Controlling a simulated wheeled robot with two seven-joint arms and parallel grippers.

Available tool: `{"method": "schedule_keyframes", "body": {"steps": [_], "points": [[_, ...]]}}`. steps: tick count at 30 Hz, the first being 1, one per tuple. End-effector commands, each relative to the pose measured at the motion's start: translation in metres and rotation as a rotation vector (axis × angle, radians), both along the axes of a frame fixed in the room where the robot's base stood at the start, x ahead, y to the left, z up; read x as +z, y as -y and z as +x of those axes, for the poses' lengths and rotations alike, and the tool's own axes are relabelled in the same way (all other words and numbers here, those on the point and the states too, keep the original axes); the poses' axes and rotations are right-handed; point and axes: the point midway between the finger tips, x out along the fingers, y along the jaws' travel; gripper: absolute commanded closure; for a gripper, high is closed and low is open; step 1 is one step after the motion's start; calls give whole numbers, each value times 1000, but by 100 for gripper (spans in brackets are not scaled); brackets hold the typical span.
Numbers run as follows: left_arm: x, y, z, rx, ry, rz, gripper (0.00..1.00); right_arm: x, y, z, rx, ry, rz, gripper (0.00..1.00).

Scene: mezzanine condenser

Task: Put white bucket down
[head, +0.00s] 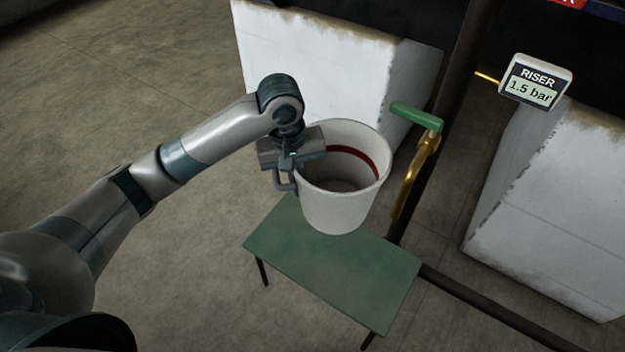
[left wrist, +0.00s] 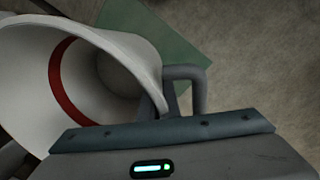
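The white bucket (head: 345,205) has a red band inside its rim and looks empty. It stands out in front of the far edge of the green table (head: 325,275) in the head view. I cannot tell whether its base touches the tabletop. My left gripper (head: 286,180) is at the bucket's left side, closed at the rim, with a bent grey piece outside it. The left wrist view shows the bucket's open mouth (left wrist: 125,50) tilted in the picture and the green table (left wrist: 165,40) behind it. The exact grip point is partly hidden. My right gripper is not in view.
A brass tap (head: 413,175) with a green handle (head: 415,116) is close to the bucket's right. A dark pipe and a white block (head: 320,60) stand behind. A riser gauge (head: 535,82) reads 1.5 bar. The table's front part is clear.

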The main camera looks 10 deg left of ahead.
Motion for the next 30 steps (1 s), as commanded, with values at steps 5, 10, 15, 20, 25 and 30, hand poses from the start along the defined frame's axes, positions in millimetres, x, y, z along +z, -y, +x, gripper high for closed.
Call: {"method": "schedule_keyframes", "body": {"steps": [5,10,15,20,25,30], "points": [[53,-32,-37,-257,5,5,100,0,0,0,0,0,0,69],[76,-50,-63,-390,0,1,100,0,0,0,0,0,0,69],[83,-56,-74,-437,-2,-2,100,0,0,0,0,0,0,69],[84,-56,-74,-441,-2,-3,100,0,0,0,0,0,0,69],[84,-56,-74,-439,-2,-3,100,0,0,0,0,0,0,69],[84,-56,-74,-438,-2,-3,100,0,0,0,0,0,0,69]]}}
